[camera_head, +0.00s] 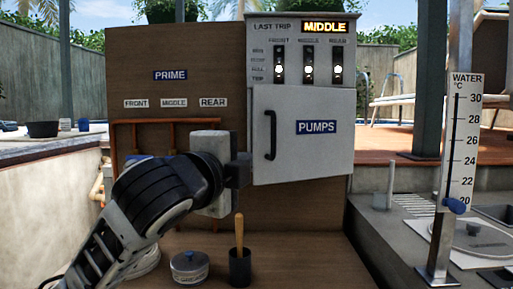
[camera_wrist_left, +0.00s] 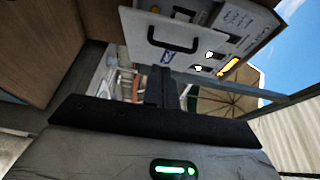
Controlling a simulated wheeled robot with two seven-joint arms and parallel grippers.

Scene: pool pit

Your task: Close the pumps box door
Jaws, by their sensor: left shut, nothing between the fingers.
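The pumps box door (camera_head: 305,112) is a pale grey panel with a blue PUMPS label and a black handle (camera_head: 270,135) near its left edge. Its left side looks taller than its right, so it seems swung slightly out, but the gap is hard to judge. My left gripper (camera_head: 240,170) is shut and empty, beside the door's lower left edge; I cannot tell whether it touches. In the left wrist view the door (camera_wrist_left: 145,40) and handle (camera_wrist_left: 172,40) show above the shut fingers (camera_wrist_left: 162,88). My right gripper is not in view.
Above the door is the switch panel (camera_head: 262,60) with three switches and a lit MIDDLE display (camera_head: 325,27). Below stand a lidded pot (camera_head: 190,267) and a dark cup (camera_head: 240,267) with a wooden handle. A water thermometer (camera_head: 463,140) stands at right.

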